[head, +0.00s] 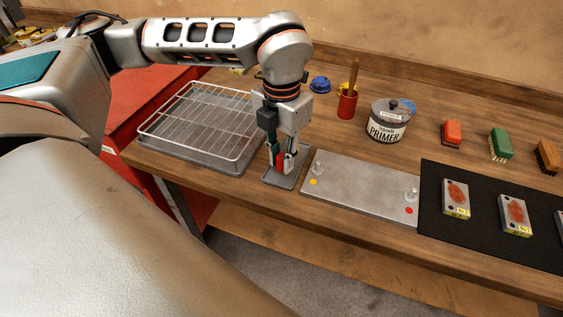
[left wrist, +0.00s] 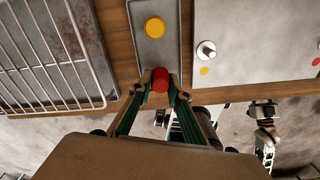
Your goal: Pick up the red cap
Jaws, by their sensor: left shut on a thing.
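The red cap (left wrist: 160,80) is a short round cylinder between the fingertips of my left gripper in the left wrist view. My left gripper (head: 281,161) is shut on it, pointing down over a small grey tray (head: 290,182). In the head view the fingers partly hide the red cap (head: 280,160). A yellow cap (left wrist: 154,27) lies in the same tray in the left wrist view. I cannot tell whether the red cap still touches the tray. My right gripper is not clearly in view.
A wire rack (head: 200,118) stands left of the tray. A metal plate (head: 358,188) with two upright pegs and coloured dots lies to its right. A black mat (head: 490,231) carries several small blocks. A primer can (head: 388,121) and a red cup (head: 346,107) stand behind.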

